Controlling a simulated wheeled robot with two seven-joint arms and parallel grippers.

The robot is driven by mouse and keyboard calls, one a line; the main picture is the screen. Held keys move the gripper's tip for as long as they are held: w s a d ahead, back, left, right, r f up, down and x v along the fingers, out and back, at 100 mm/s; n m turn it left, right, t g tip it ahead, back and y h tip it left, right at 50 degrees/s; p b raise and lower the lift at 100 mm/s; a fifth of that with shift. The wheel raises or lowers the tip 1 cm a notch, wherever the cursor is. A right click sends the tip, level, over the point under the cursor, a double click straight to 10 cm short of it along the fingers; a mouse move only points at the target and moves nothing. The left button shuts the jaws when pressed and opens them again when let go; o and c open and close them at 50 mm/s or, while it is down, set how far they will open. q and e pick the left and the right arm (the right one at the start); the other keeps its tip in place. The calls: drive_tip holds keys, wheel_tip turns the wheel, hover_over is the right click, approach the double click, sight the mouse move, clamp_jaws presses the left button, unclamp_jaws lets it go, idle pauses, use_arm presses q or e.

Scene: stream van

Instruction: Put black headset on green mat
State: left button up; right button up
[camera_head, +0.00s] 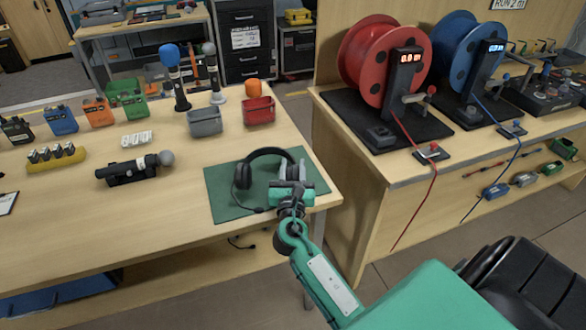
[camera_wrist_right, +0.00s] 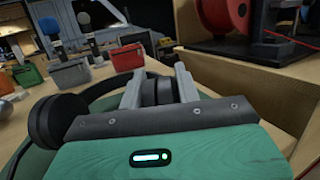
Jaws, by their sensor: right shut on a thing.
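The black headset (camera_head: 266,162) is over the green mat (camera_head: 223,201) at the front right corner of the wooden table. My right gripper (camera_head: 289,170) is shut on the headset at its right ear cup. In the right wrist view, the gripper (camera_wrist_right: 159,88) has its fingers on either side of that ear cup, and the other ear cup (camera_wrist_right: 58,120) is to the left. I cannot tell whether the headset touches the mat. The mat's right part is partly hidden by my arm. My left gripper is not in view.
A red bin (camera_head: 258,111) and a grey bin (camera_head: 205,121) stand behind the mat. A black microphone (camera_head: 135,168) lies to the left. A second bench with a red cable reel (camera_head: 372,62) and a blue reel (camera_head: 455,48) is across a gap on the right.

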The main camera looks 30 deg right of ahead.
drive_tip(key=o, duration=0.7)
drive_tip(key=shift+f, duration=0.1)
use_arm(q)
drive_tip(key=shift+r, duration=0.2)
use_arm(e)
drive_tip(key=o, duration=0.4)
drive_tip(key=shift+c, duration=0.2)
drive_tip(key=shift+v, duration=0.8)
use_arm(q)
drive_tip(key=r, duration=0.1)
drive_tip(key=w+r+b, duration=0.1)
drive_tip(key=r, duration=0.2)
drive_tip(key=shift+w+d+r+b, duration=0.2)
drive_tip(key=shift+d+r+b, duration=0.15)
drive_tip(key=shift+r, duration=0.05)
use_arm(e)
drive_tip(key=v, duration=1)
drive_tip(key=shift+s+a, duration=0.2)
